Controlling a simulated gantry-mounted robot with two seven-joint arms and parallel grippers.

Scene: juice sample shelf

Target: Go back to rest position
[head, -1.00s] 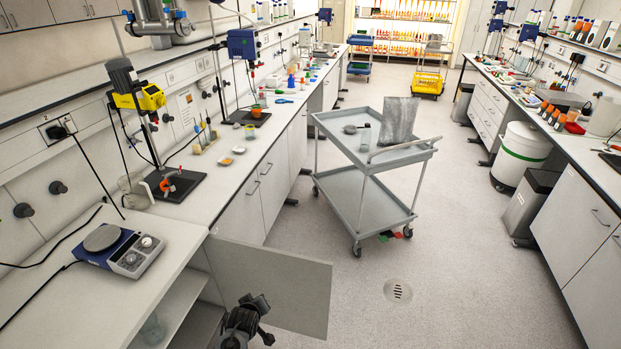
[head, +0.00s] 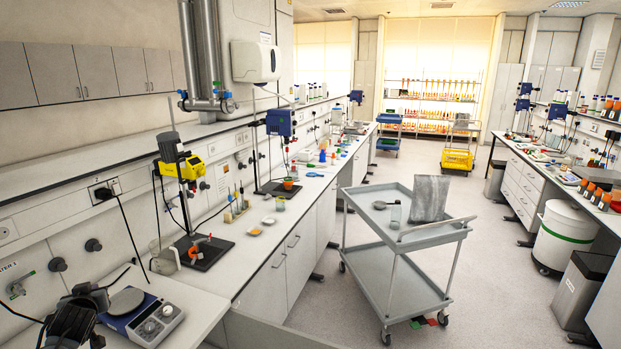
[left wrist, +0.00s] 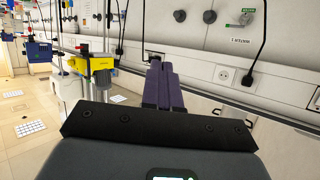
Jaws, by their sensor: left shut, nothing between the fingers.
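My left gripper (head: 92,294) is at the lower left of the head view, a dark shape over the left bench beside the hotplate stirrer (head: 143,315). In the left wrist view its fingers (left wrist: 162,84) are together, with nothing between them, and point towards the wall with its sockets. I cannot tell its exact height above the bench. My right gripper is in neither view.
The hotplate and a stand with a yellow stirrer motor (head: 181,166) are close to my left gripper. An open cabinet door (head: 258,331) shows at the bottom edge. A grey cart (head: 401,284) stands in the aisle.

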